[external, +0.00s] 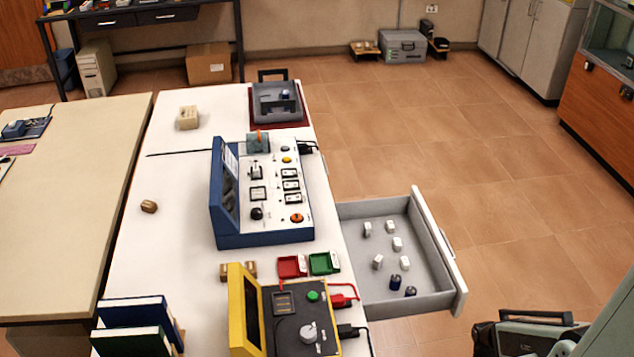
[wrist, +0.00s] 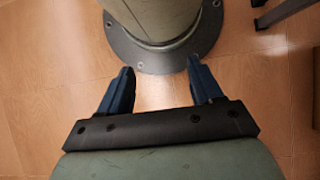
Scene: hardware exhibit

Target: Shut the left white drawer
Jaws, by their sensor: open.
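The white drawer (external: 441,247) is pulled out from the right side of the white table, seen in the external view. It has a grey inside, a white front and a handle on its outer face. Several small white blocks and two dark blue pieces lie in it. My gripper (wrist: 160,92) shows in the wrist view with its two blue fingers spread apart and nothing between them, above the tiled floor and near my round base. In the external view only part of my arm shows at the lower right, apart from the drawer, and my fingers are not clear there.
The tiled floor (external: 430,125) beyond the drawer is clear.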

